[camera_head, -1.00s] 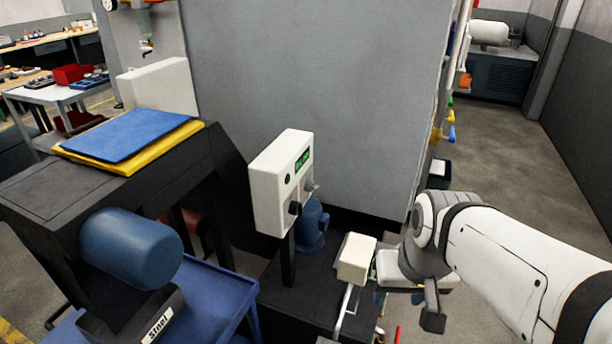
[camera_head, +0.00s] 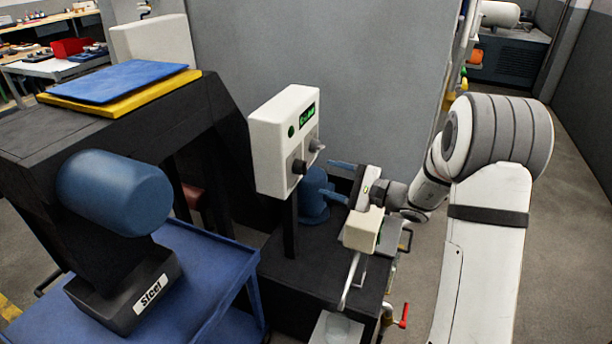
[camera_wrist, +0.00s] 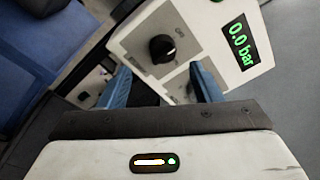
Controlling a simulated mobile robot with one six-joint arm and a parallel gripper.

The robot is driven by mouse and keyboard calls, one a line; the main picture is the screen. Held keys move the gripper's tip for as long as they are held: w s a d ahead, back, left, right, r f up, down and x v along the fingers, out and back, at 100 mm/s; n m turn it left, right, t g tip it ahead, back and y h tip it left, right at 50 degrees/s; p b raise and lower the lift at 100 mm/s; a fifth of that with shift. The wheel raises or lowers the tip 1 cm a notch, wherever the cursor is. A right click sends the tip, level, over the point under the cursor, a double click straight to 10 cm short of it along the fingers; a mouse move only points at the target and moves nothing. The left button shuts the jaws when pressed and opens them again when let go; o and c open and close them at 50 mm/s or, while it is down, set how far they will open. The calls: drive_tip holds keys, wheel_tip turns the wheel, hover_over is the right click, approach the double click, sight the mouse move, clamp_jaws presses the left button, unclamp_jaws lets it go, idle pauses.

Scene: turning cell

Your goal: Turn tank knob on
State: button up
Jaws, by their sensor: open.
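A white control box (camera_head: 284,140) stands on a dark post. Its front carries a black knob (camera_head: 298,167), a grey knob (camera_head: 316,146) and a green-lit display. In the wrist view the black knob (camera_wrist: 162,48) has a pale pointer line, and the display (camera_wrist: 240,41) reads 0.0 bar. The labels are too small to read for sure. My gripper (camera_head: 329,178) is open, with its two blue fingers pointing at the box's front from the right. In the wrist view the black knob lies beyond and between the fingertips (camera_wrist: 160,78), apart from both. The grey knob is not clear there.
A blue motor-like part (camera_head: 313,196) sits behind and below the box. A small cream box (camera_head: 363,230) is just below my gripper. A red-handled valve (camera_head: 403,316) is lower right. A blue cart (camera_head: 215,262) stands at left; a large grey panel (camera_head: 320,60) is behind.

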sight(301, 168)
drive_tip(key=x, duration=0.7)
drive_tip(key=shift+w+a+t, duration=0.2)
drive_tip(key=shift+w+t, duration=0.1)
drive_tip(key=shift+w, duration=0.25)
